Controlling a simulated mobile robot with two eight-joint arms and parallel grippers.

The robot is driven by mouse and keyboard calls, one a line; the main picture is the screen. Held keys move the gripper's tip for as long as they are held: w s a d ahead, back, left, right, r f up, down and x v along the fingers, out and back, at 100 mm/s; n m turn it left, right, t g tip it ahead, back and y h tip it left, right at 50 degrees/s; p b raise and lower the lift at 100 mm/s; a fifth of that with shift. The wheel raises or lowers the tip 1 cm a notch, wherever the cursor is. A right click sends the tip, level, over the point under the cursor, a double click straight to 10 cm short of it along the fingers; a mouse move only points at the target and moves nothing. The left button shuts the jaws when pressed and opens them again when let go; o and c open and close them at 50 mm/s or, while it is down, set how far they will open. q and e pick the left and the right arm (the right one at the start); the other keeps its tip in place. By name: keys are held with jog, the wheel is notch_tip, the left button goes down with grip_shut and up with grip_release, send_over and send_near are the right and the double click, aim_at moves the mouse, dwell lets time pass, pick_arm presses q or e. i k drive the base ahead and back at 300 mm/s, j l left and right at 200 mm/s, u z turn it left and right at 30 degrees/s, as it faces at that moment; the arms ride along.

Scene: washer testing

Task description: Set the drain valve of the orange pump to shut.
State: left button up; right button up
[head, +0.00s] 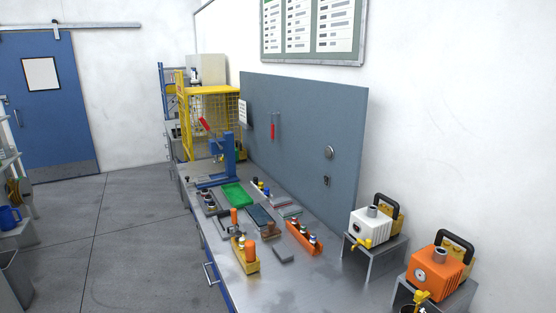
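The orange pump (438,271) stands on a metal stand at the lower right of the head view. It has a black handle on top and a round dial on its front. A yellow valve (421,298) shows below its front left, near the picture's bottom edge. It is too small and cut off to tell which way its lever points. Neither of my grippers is in view.
A white pump (370,228) with a yellow valve (363,244) stands on another stand beside the orange one. The workbench (238,289) holds a green tray (237,194), a blue press (229,158) and several small racks. A grey panel (300,115) rises behind. Open floor lies left.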

aim_at(419, 295)
jog(key=z, duration=1.3)
